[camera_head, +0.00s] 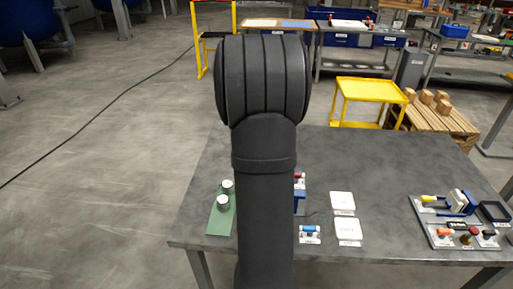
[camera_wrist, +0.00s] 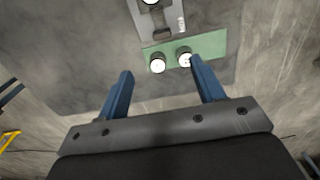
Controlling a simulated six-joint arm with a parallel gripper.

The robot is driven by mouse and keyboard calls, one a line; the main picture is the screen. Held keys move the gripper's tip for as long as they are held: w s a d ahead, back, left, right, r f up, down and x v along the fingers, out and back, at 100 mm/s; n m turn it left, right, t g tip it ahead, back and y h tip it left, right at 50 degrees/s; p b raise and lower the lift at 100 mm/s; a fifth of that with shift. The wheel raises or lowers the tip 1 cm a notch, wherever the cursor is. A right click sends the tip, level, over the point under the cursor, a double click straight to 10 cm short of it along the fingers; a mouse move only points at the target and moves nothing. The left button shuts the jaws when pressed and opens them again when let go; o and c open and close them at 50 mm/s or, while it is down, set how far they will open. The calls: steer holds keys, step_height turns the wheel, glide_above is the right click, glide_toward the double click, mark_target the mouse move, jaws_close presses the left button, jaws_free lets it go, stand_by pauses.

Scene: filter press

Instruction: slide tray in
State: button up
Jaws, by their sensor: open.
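No part can be surely picked out as the tray. In the wrist view, a grey metal plate (camera_wrist: 172,22) with a small dark block (camera_wrist: 162,35) at its near end lies at the top, cut off by the frame edge. A green plate (camera_wrist: 212,46) adjoins it, with two round white-faced parts on or beside it, left (camera_wrist: 158,66) and right (camera_wrist: 185,57). My gripper (camera_wrist: 160,64) is open and empty, its two blue fingers spread below these parts. In the head view, the green plate (camera_head: 219,224) lies left of my arm. My arm hides the gripper and the table's middle there.
A blue fixture with a red top (camera_head: 299,201) is partly hidden behind my arm. Two white pads (camera_head: 342,201) (camera_head: 347,229) and a small blue-topped piece (camera_head: 310,231) lie right of it. A device panel (camera_head: 458,236) sits at far right. The table's back right (camera_head: 390,165) is clear.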

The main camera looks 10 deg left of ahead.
steer(key=f, duration=0.6)
steer(key=a+f, duration=0.1)
steer(key=f, duration=0.5)
steer(key=a+f, duration=0.1)
steer(key=f, duration=0.5)
steer(key=shift+f, duration=0.25)
jaws_close()
steer(key=d, duration=0.9)
jaws_free()
steer(key=shift+d, duration=0.15)
